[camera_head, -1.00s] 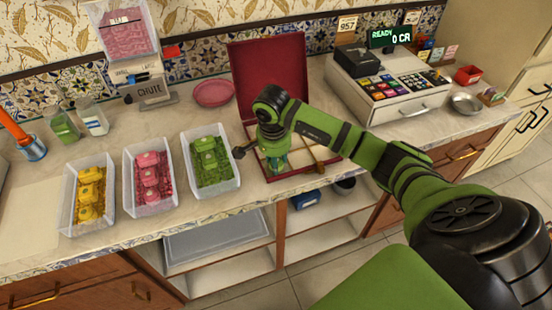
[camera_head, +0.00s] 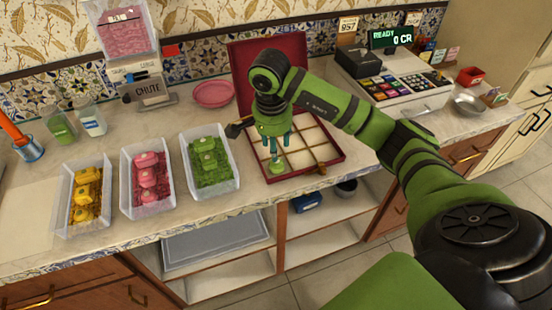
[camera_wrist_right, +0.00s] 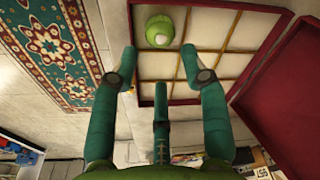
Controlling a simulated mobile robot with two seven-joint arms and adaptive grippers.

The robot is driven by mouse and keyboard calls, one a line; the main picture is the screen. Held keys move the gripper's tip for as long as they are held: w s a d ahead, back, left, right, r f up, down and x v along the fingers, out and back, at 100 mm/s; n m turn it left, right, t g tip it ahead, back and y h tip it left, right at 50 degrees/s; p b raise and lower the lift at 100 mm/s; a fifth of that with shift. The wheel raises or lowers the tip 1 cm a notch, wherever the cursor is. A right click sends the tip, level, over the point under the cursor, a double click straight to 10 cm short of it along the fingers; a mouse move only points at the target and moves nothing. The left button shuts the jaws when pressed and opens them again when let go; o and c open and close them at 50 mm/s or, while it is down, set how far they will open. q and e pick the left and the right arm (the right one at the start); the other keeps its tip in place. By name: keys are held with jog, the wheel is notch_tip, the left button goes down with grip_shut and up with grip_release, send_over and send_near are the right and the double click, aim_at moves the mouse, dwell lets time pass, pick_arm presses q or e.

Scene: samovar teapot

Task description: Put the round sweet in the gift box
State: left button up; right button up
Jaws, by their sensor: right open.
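The gift box (camera_head: 328,172) is dark red with its lid (camera_head: 297,55) raised and a pale inside split into square compartments by thin dividers. A round green sweet (camera_head: 277,167) with a paler top sits in a compartment by the box's front edge; it also shows in the right wrist view (camera_wrist_right: 160,30), in a corner compartment. My right gripper (camera_head: 275,146) is above the box, its teal fingers spread and apart from the sweet. In the wrist view the open fingers (camera_wrist_right: 160,75) hold nothing. My left gripper is out of view.
Clear trays of yellow (camera_head: 84,200), pink (camera_head: 146,180) and green sweets (camera_head: 209,165) stand left of the box. A pink plate (camera_head: 213,94) and a chute dispenser (camera_head: 148,91) are behind. A cash register (camera_head: 405,92) stands at right.

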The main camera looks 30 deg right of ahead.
jog(key=shift+s+a+r, duration=0.1)
jog(key=shift+a+r, duration=0.05)
jog(key=shift+r, duration=0.95)
jog(key=shift+s+a+r, duration=0.1)
jog(key=shift+r, duration=1)
